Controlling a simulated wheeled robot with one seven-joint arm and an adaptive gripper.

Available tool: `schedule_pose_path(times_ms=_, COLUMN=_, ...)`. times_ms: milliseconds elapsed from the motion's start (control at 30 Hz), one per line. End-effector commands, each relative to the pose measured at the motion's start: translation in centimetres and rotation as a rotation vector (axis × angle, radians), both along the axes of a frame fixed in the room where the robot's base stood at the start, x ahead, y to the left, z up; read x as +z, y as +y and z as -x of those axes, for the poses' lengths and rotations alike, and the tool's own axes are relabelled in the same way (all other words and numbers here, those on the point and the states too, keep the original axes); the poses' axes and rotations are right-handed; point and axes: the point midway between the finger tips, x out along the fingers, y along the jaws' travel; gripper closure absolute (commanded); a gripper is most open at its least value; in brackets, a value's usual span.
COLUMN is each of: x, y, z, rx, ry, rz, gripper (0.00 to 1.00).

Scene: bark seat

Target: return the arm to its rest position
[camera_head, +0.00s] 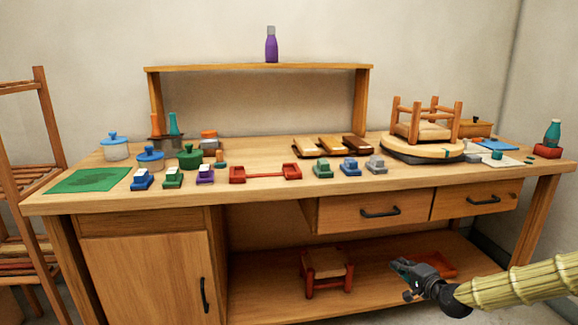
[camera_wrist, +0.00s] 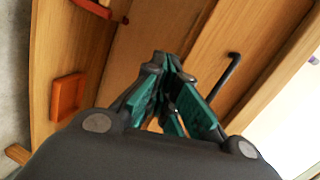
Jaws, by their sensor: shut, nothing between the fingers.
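My gripper (camera_head: 398,265) is at the lower right in the head view, in front of the workbench (camera_head: 60,203) and below its top. My arm, wrapped in a straw-coloured cover, comes in from the right edge. The wrist view shows the gripper (camera_wrist: 165,60) with its dark and green fingers together and nothing between them. It is apart from the bench, in front of the open space under the drawers. No other object is in contact with it.
A drawer (camera_head: 360,213) with a dark handle is above the gripper. On the lower shelf (camera_head: 262,292) are a small stool (camera_head: 327,272) and a red tray (camera_head: 440,264), partly hidden by my gripper. Blocks, pots and an upturned stool (camera_head: 423,125) stand on the bench.

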Motion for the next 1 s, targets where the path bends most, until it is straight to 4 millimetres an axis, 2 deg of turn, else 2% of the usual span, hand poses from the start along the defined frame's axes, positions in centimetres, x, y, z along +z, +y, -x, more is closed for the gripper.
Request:
schedule_pose_path(times_ms=33, x=-2.1, y=2.2, z=1.2, rx=0.032, ry=0.040, rz=0.032, gripper=1.00)
schedule_pose_path(times_ms=200, x=-8.2, y=7.7, z=5.7, rx=0.122, ry=0.157, rz=0.138, gripper=1.00)
schedule_pose_path(times_ms=367, x=-13.5, y=11.9, z=11.0, rx=0.212, ry=0.267, rz=0.245, gripper=1.00)
schedule_pose_path(times_ms=500, x=-17.6, y=14.7, z=16.3, rx=0.296, ry=0.360, rz=0.342, gripper=1.00)
schedule_pose_path(times_ms=767, x=-23.8, y=17.7, z=27.2, rx=0.463, ry=0.528, rz=0.530, gripper=1.00)
schedule_pose_path(times_ms=1000, x=-27.4, y=18.0, z=37.8, rx=0.629, ry=0.676, rz=0.709, gripper=1.00)
